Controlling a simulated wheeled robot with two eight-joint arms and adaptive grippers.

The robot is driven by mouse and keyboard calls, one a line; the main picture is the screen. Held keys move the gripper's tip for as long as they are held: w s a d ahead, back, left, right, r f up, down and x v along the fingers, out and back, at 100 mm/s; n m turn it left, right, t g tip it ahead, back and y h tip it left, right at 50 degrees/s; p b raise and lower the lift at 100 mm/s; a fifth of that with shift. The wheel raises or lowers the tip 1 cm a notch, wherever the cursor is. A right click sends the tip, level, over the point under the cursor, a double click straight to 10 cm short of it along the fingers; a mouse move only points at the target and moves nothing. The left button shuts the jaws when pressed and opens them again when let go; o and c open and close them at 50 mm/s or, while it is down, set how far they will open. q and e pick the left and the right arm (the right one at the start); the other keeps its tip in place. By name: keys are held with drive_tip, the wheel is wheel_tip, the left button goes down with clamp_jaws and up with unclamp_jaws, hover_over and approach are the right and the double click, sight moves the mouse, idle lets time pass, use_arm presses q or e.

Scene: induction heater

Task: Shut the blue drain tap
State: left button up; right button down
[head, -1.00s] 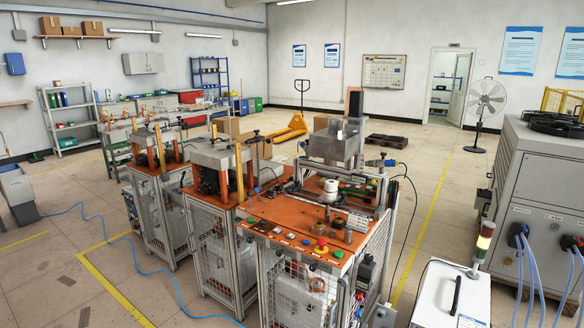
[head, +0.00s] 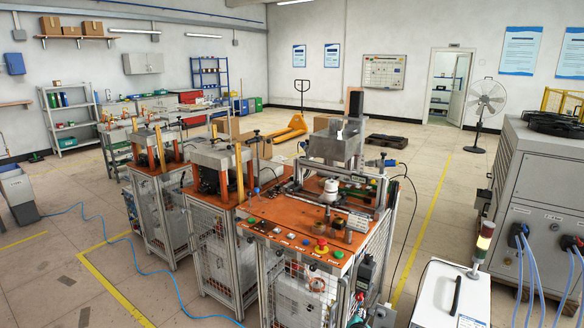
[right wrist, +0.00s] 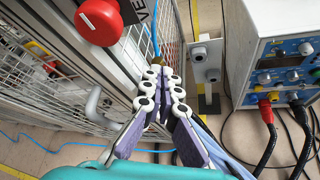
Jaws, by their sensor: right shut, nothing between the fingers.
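My right gripper (right wrist: 163,75) is shut and empty in the right wrist view, its pale, dark-dotted fingers together beside the mesh side of a machine. Just beyond its tips is a small brass-coloured piece (right wrist: 157,62), with a narrow blue strip (right wrist: 155,38) rising from it. I cannot tell whether the strip is the drain tap's lever or a hose. The fingers partly cover this spot, so the tap's position and any contact are unclear. In the head view I cannot make out the tap, and the right gripper is hard to separate from dark parts at the bottom.
A red button (right wrist: 100,20) and a bent grey handle (right wrist: 95,105) are close on the left. A grey bracket (right wrist: 207,60) and a cabinet with a blue panel (right wrist: 290,65) stand to the right, with cables below. The white box (head: 450,295) stands beside the orange-topped machine (head: 300,237).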

drive_tip(key=shift+w+a+f, duration=0.1)
drive_tip(key=shift+a+f, duration=0.05)
drive_tip(key=shift+f, duration=0.2)
idle(0.6)
drive_tip(key=s+a, duration=0.3)
drive_tip(key=s, duration=0.2)
drive_tip(key=shift+r, duration=0.3)
idle(0.3)
drive_tip(key=shift+s+r, duration=0.1)
